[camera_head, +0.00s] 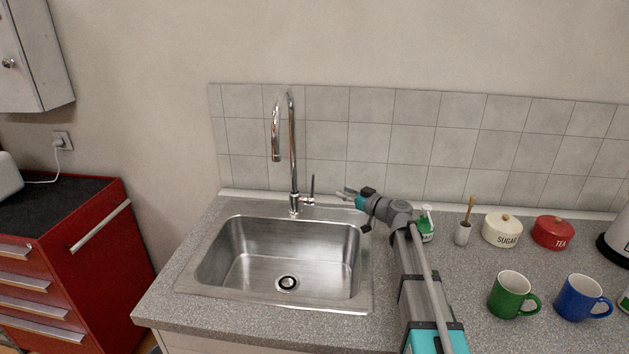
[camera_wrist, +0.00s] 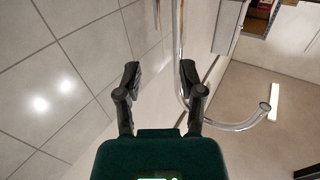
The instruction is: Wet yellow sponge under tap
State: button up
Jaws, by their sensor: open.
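The chrome tap (camera_head: 292,140) stands behind the steel sink (camera_head: 240,296), with its curved spout over the basin. Its thin upright lever (camera_head: 312,186) is at the right of its base. No water shows from the spout. My gripper (camera_head: 345,194) is behind the sink's right rear corner, pointing left towards the lever with a small gap. In the wrist view my gripper (camera_wrist: 160,76) is open and empty, and the tap (camera_wrist: 179,50) rises just beyond the right finger. No yellow sponge shows in either view.
My arm crosses the counter right of the sink. A green-and-white bottle (camera_head: 426,224), a brush in its holder (camera_head: 463,233), a sugar jar (camera_head: 502,232), a tea jar (camera_head: 553,235), a green mug (camera_head: 508,298) and a blue mug (camera_head: 578,299) stand further right. The basin is empty.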

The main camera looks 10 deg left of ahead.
jog(key=shift+w, duration=0.1)
send_over(313, 197)
jog(key=shift+w, duration=0.2)
dwell(0.7)
jog(key=shift+c, duration=0.2)
grip_shut()
